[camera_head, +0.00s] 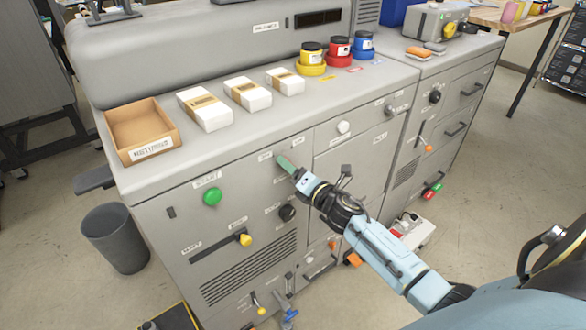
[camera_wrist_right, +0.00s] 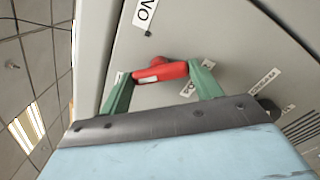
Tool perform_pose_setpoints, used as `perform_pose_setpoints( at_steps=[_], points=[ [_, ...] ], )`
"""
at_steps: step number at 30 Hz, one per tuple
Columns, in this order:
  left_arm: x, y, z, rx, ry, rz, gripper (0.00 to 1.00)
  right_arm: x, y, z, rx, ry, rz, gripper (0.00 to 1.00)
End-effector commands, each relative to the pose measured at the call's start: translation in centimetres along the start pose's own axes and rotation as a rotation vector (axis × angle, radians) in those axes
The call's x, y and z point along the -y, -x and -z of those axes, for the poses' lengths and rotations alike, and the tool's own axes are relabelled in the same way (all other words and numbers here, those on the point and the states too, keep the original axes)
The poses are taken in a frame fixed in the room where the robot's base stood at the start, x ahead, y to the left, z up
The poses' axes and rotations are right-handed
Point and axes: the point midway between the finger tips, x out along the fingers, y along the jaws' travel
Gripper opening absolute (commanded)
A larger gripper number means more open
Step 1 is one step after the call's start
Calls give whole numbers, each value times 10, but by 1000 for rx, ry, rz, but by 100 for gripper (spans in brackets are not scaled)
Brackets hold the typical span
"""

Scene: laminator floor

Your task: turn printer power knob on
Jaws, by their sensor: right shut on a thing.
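The printer power knob is a red bar-shaped handle (camera_wrist_right: 160,72) on the grey front panel (camera_wrist_right: 215,45). In the right wrist view it lies nearly level, between my right gripper's green fingers (camera_wrist_right: 158,78), which are shut on it. In the head view my right gripper (camera_head: 285,161) reaches the panel from the lower right, just below the top edge, and hides the knob. White labels (camera_wrist_right: 145,14) surround the knob, partly cut off or covered. My left gripper is in neither view.
A cardboard tray (camera_head: 168,118), white packs (camera_head: 247,93) and ink jars (camera_head: 340,47) stand on top. A grey bin (camera_head: 117,238) stands at left.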

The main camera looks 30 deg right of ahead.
Motion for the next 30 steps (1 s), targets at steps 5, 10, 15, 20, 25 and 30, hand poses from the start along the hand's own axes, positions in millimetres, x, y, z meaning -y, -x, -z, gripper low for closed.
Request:
perform_pose_setpoints(
  at_steps=[5, 10, 15, 20, 25, 30],
  points=[
    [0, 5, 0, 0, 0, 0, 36, -1, 0, 0, -1, -143, 0, 41],
    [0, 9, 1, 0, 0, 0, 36, -1, 0, 0, -1, -305, 0, 41],
    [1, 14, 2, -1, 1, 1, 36, -1, 0, 0, 0, -467, 1, 41],
    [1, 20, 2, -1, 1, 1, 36, -1, 0, -1, 0, -618, 1, 41],
    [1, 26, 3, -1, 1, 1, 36, -1, 0, -1, 0, -780, 1, 41],
    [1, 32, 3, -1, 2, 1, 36, -1, 0, -1, 0, -941, 0, 41]
  ],
)
